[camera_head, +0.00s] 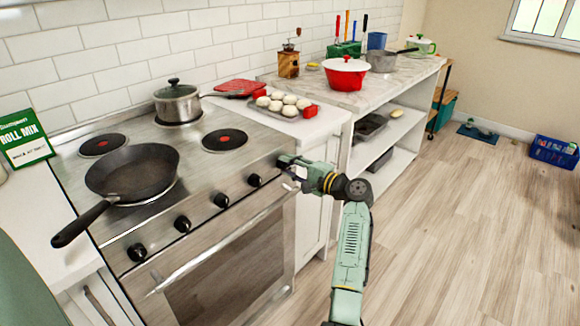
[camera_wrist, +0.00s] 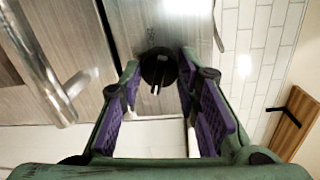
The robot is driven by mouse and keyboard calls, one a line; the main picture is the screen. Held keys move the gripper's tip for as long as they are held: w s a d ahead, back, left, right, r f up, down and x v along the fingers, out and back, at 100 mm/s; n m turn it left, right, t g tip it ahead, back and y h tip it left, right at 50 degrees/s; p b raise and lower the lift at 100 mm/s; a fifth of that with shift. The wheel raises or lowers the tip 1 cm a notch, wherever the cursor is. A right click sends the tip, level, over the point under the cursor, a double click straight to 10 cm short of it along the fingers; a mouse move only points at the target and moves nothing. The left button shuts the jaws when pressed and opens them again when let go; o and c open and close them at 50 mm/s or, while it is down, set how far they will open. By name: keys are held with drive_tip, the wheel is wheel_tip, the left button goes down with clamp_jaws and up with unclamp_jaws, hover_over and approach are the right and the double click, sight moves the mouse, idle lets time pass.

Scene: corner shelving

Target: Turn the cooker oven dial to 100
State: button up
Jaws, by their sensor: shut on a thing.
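The cooker (camera_head: 215,180) has a row of black dials along its front edge, and the fourth dial from the left (camera_head: 254,180) is in clear view. My gripper (camera_head: 285,163) is at the right end of this row and mostly hides the dial there. In the wrist view, that black dial (camera_wrist: 158,72) sits between the purple-padded fingertips of my gripper (camera_wrist: 158,66), with its raised grip pointing roughly along the fingers. The fingers are shut on it. No dial numbers are readable. The oven door (camera_head: 230,275) is closed.
The oven door handle (camera_head: 220,245) sticks out below the dials and shows close to the left finger in the wrist view (camera_wrist: 45,70). A frying pan (camera_head: 133,175) and a lidded pot (camera_head: 178,102) stand on the hob.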

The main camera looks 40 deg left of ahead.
drive_tip(key=o, duration=1.2)
drive_tip(key=shift+c, duration=0.2)
drive_tip(key=d, duration=1.2)
drive_tip(key=shift+s+r, duration=0.3)
drive_tip(key=shift+r, duration=0.05)
